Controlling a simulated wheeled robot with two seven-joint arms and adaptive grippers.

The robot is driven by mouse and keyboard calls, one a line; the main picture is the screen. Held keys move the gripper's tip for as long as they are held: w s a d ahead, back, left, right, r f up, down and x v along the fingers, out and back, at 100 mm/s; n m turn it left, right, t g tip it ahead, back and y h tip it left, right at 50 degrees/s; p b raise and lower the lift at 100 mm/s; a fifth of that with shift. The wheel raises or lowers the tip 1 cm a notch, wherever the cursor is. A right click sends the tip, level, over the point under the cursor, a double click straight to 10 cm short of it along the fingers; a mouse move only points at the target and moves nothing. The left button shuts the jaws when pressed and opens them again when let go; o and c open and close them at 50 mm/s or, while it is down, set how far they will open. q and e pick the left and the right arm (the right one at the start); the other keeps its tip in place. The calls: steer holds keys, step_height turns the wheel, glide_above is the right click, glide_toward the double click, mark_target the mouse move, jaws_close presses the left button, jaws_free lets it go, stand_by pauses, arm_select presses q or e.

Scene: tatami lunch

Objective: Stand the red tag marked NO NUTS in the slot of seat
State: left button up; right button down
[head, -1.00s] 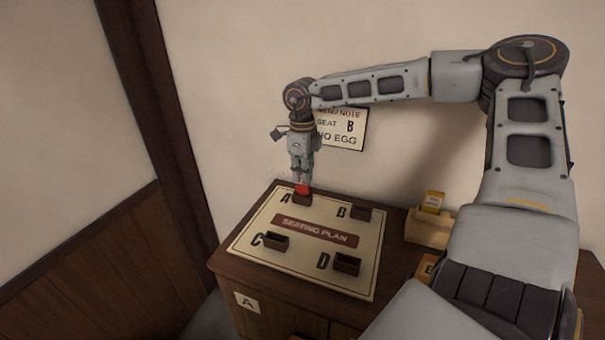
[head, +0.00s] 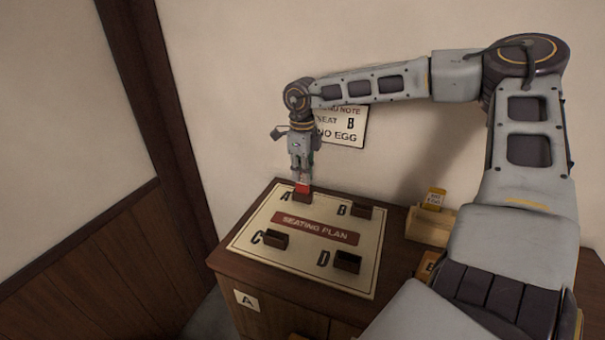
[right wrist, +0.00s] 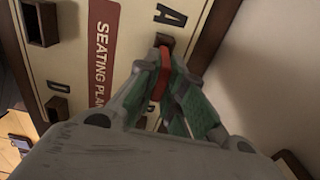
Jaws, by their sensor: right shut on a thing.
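A red tag (head: 302,187) is between the fingertips of my right gripper (head: 301,180). The gripper points down over the dark slot block of seat A (head: 301,197) on the seating plan board (head: 262,218). In the right wrist view the red tag (right wrist: 161,82) shows between the green-padded fingers (right wrist: 160,88), with the seat A block (right wrist: 164,40) right beside its end. I cannot tell whether the tag's lower edge is inside the slot. The tag's lettering cannot be read. My left gripper is not in view.
Empty slot blocks stand at seat B (head: 361,210), seat C (head: 276,239) and seat D (head: 347,262). A yellow tag (head: 434,199) stands in a wooden holder (head: 428,228) at the right. A wall note (head: 345,125) reads seat B, NO EGG. The wall is close behind the cabinet.

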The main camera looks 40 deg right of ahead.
stand_by(0.7)
steer(key=shift+f+b, duration=0.4)
steer(key=shift+b, duration=0.35)
stand_by(0.5)
steer(key=shift+f, duration=0.1)
stand_by(0.4)
steer(key=c, duration=0.8)
jaws_free()
steer(key=shift+r+p, duration=1.6)
steer(key=shift+r, duration=1.9)
steer(key=shift+r, duration=0.25)
